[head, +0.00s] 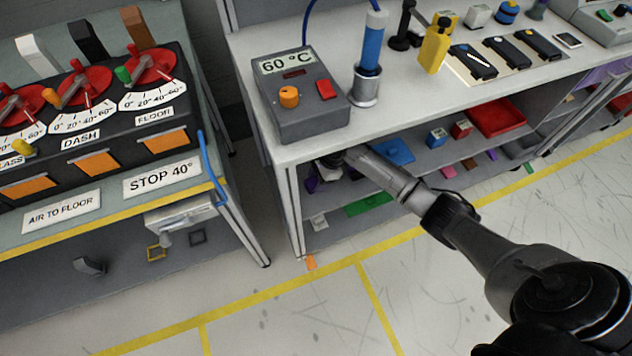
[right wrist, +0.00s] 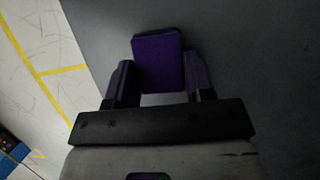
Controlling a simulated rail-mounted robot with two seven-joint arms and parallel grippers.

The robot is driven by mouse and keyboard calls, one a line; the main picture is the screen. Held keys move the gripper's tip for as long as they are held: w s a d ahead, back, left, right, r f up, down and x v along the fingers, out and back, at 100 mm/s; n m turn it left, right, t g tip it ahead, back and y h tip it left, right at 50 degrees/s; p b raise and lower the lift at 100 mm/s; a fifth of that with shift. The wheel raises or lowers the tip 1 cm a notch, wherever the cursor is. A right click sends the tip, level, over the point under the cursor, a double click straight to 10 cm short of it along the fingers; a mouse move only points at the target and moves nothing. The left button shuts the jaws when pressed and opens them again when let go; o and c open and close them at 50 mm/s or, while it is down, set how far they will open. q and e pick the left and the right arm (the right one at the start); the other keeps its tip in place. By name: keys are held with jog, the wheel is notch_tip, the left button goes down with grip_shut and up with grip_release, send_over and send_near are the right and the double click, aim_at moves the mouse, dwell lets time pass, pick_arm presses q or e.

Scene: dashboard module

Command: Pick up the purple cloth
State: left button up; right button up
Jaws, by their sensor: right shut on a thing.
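The purple cloth (right wrist: 158,58) shows in the right wrist view as a small folded-looking block between the two fingers. My right gripper (right wrist: 160,82) is shut on it, with a finger at each side. In the head view my right arm reaches under the worktop at the near left end, and my right gripper (head: 330,164) is partly in the shade there. A small purple patch (head: 312,184) shows beside it; I cannot tell if this is the held cloth. My left gripper is not in view.
The worktop (head: 400,118) lies just above my right gripper, with a leg (head: 292,212) to its left. Open floor (head: 290,320) lies in front.

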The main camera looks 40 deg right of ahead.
aim_at(312, 182)
jog(key=shift+r+p, duration=0.7)
jog(key=shift+r, duration=0.15)
notch_tip(312, 182, up, 2)
jog(key=shift+r+p, duration=0.1)
jog(key=shift+p, duration=0.75)
jog(key=shift+s+d+r+p, duration=0.1)
jog(key=shift+s+d+p, duration=0.25)
jog(key=shift+s, duration=0.25)
jog(key=shift+s+d+p, duration=0.25)
jog(key=shift+s+p, duration=0.2)
jog(key=shift+s, duration=0.1)
jog(key=s+d+p, duration=0.5)
jog(key=s+d, duration=0.2)
jog(key=s, duration=0.6)
jog(key=shift+s+f+p, duration=0.25)
jog(key=shift+s+p, duration=0.05)
jog(key=shift+p, duration=0.1)
jog(key=o, duration=0.4)
jog(key=c, duration=0.3)
